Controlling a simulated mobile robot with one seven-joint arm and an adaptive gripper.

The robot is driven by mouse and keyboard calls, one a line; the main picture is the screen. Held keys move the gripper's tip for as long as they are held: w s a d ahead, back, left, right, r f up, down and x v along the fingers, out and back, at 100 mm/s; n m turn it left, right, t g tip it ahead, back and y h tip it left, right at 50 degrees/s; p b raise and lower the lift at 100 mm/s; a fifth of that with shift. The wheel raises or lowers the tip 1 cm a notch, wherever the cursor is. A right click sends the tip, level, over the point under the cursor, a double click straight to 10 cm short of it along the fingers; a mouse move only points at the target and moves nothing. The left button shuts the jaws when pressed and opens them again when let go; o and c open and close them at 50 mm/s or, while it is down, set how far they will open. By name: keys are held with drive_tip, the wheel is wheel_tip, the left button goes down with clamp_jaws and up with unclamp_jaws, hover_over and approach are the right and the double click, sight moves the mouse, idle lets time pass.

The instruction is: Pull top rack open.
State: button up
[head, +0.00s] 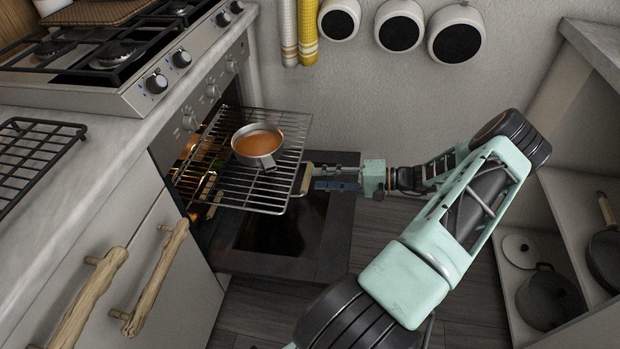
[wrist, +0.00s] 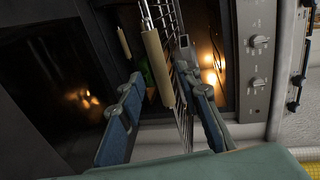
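The top rack (head: 232,194) is a wire grid standing well out of the oven, with a metal pan (head: 268,161) of orange liquid on it. Its front edge carries a short wooden handle (head: 306,179). My gripper (head: 318,179) is at this handle, reaching in from the right. In the wrist view, the handle (wrist: 157,68) lies between the two blue fingers of my gripper (wrist: 159,79). The fingers stand apart, with a gap showing beside the handle. Part of the rack (wrist: 184,105) is hidden behind the right finger.
The oven door (head: 285,235) is folded down below the rack. A second, lower wooden handle (wrist: 124,42) shows in the wrist view. Cabinets with driftwood handles (head: 160,275) stand at left. A shelf with pots (head: 548,298) is at right.

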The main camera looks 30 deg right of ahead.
drive_tip(key=v, duration=0.7)
drive_tip(key=shift+r, duration=0.1)
